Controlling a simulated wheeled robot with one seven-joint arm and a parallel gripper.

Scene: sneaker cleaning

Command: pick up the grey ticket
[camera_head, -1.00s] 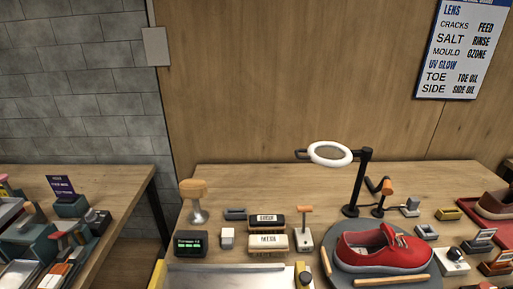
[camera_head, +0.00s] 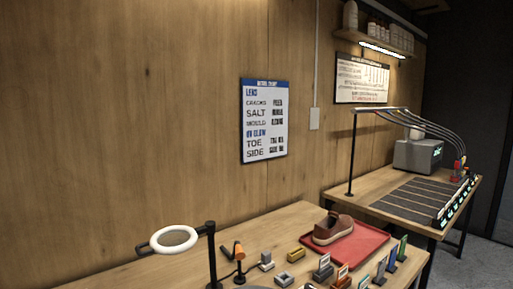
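My gripper is not in view. Several small upright cards stand in holders along the front right of the near bench. One card in a dark grey holder (camera_head: 323,268) is pale, and one in an orange holder (camera_head: 341,277) stands beside it. A grey-looking card (camera_head: 380,271), a blue one (camera_head: 391,259) and a green one (camera_head: 403,248) stand in a row to the right. I cannot tell which of these, if any, is the grey ticket.
A brown shoe (camera_head: 333,228) sits on a red tray (camera_head: 358,246). A ring lamp (camera_head: 174,240) on a black post (camera_head: 211,255) stands at the left. A second bench (camera_head: 375,187) with a striped mat, a grey box (camera_head: 417,155) and curved tubes is behind right. A sign (camera_head: 264,120) hangs on the wall.

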